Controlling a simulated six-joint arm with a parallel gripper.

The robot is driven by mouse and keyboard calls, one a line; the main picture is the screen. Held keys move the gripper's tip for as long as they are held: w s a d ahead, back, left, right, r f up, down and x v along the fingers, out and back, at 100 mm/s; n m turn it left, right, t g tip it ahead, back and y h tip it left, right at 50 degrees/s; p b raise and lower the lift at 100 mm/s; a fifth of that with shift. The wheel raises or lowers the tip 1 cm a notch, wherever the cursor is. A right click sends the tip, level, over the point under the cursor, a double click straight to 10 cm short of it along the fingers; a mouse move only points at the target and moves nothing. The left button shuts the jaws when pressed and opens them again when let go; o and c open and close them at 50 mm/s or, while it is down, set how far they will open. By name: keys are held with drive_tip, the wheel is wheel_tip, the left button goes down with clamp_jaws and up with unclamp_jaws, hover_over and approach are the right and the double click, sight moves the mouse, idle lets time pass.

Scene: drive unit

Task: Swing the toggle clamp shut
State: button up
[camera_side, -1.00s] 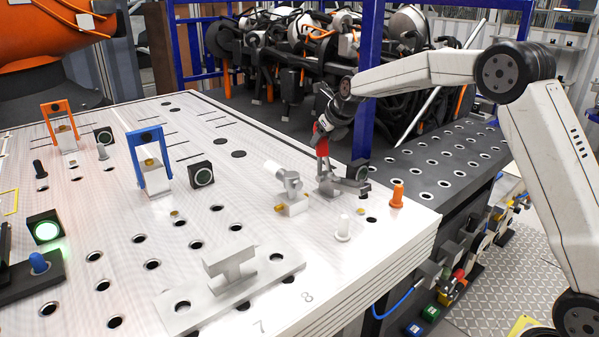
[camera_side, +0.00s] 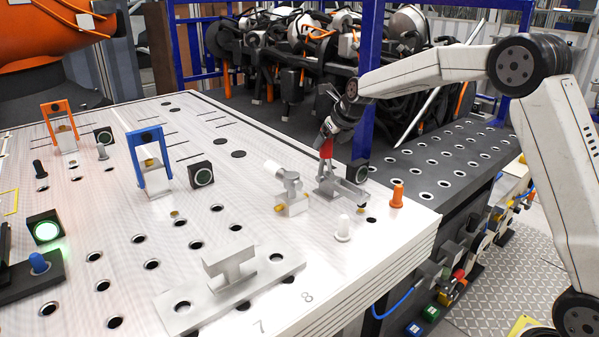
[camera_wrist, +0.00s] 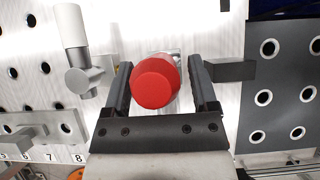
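The toggle clamp (camera_side: 329,187) stands near the right edge of the light perforated table. Its red handle (camera_side: 326,148) points up and leans slightly; its grey arm (camera_side: 350,193) reaches out to the lower right. In the wrist view the round red handle end (camera_wrist: 155,82) sits between the two dark fingers of my gripper (camera_wrist: 160,62). It lies close to the left finger, with a narrow gap at the right finger. I cannot tell whether the left finger touches it. The clamp body is mostly hidden behind the handle there.
A grey fixture with a white cylinder (camera_side: 273,168) stands left of the clamp. A dark round-faced block (camera_side: 360,172) stands close to its right. A white peg (camera_side: 343,229) and an orange peg (camera_side: 397,196) stand in front. A blue frame post rises behind.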

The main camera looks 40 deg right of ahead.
drive_tip(key=shift+r, duration=0.15)
drive_tip(key=shift+r, duration=4.4)
drive_tip(key=shift+s+a+f+n, duration=0.3)
drive_tip(key=shift+s+a+n, duration=0.15)
drive_tip(key=shift+n, duration=0.35)
drive_tip(key=s+a+f+n+g, duration=0.1)
drive_tip(key=s+a+f+n, duration=0.1)
drive_tip(key=s+f+n, duration=0.3)
drive_tip(key=s+a+f+n+g, duration=0.1)
drive_tip(key=s+a+f+n, duration=0.2)
drive_tip(key=s+n, duration=0.6)
drive_tip(key=s+a+f+n+g, duration=0.1)
drive_tip(key=s+a+f+n, duration=0.1)
drive_tip(key=s+f+n, duration=0.5)
drive_tip(key=shift+a+f+n, duration=0.15)
drive_tip(key=shift+a+n, duration=0.05)
drive_tip(key=shift+n, duration=0.85)
drive_tip(key=shift+a+f+n, duration=0.15)
drive_tip(key=shift+a+n, duration=0.05)
drive_tip(key=shift+n, duration=0.85)
drive_tip(key=s+f+n, duration=0.1)
drive_tip(key=s+n, duration=0.2)
drive_tip(key=s+a+f+n, duration=0.1)
drive_tip(key=s+f+n, duration=0.1)
drive_tip(key=s+n, duration=0.1)
drive_tip(key=s+f+n+g, duration=0.1)
drive_tip(key=s+f+n, duration=0.1)
drive_tip(key=s+n, duration=0.1)
drive_tip(key=shift+s+a, duration=0.2)
drive_tip(key=shift+s, duration=0.5)
